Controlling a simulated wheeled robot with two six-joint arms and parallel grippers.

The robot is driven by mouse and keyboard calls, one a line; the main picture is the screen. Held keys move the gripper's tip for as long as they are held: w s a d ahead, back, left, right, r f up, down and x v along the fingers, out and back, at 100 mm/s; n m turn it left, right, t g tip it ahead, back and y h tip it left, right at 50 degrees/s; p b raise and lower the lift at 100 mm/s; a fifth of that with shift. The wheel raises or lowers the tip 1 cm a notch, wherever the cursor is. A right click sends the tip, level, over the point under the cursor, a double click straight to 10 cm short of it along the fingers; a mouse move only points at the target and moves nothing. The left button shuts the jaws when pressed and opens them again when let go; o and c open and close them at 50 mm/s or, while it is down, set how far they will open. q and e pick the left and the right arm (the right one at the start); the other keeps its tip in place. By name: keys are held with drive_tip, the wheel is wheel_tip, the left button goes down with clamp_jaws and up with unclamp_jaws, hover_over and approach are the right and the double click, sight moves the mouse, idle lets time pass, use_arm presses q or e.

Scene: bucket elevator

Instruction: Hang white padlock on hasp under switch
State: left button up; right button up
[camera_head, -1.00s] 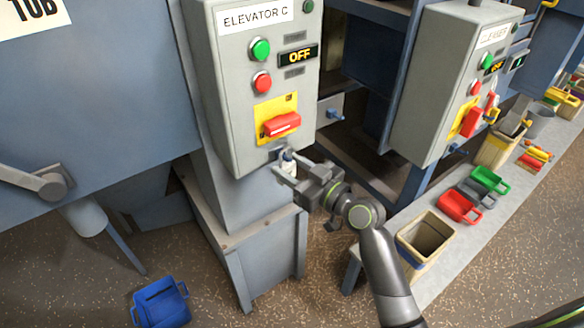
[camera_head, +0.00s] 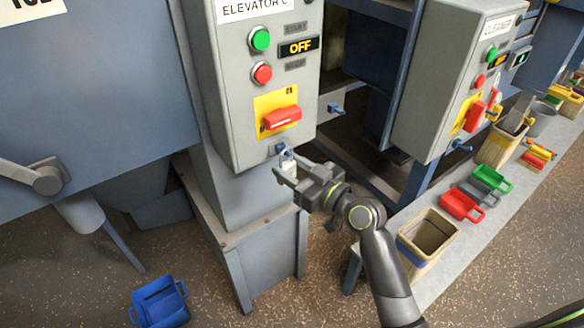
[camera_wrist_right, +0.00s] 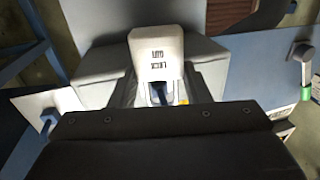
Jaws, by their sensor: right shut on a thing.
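My right gripper (camera_head: 287,174) is shut on the white padlock (camera_head: 289,163), just under the grey Elevator C control box. The padlock also shows in the right wrist view (camera_wrist_right: 157,55), with lettering on its body. A small blue hasp (camera_head: 280,148) sticks out at the box's lower edge, below the red switch (camera_head: 282,118) on its yellow plate. The padlock's shackle is right beside the hasp. In the wrist view a dark blue piece shows within the shackle area; I cannot tell if the shackle passes through the hasp. My left gripper is out of view.
The Elevator C box (camera_head: 235,130) stands on a grey leg structure. A second control box (camera_head: 425,100) is to the right. A blue container (camera_head: 160,302) lies on the floor.

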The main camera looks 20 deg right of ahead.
drive_tip(key=o, duration=1.2)
drive_tip(key=shift+s, duration=0.1)
drive_tip(key=s+a+b+v, duration=0.1)
drive_tip(key=v, duration=0.8)
drive_tip(key=shift+s+a+f, duration=0.15)
drive_tip(key=shift+s+f, duration=0.1)
drive_tip(key=shift+s, duration=0.1)
idle(0.4)
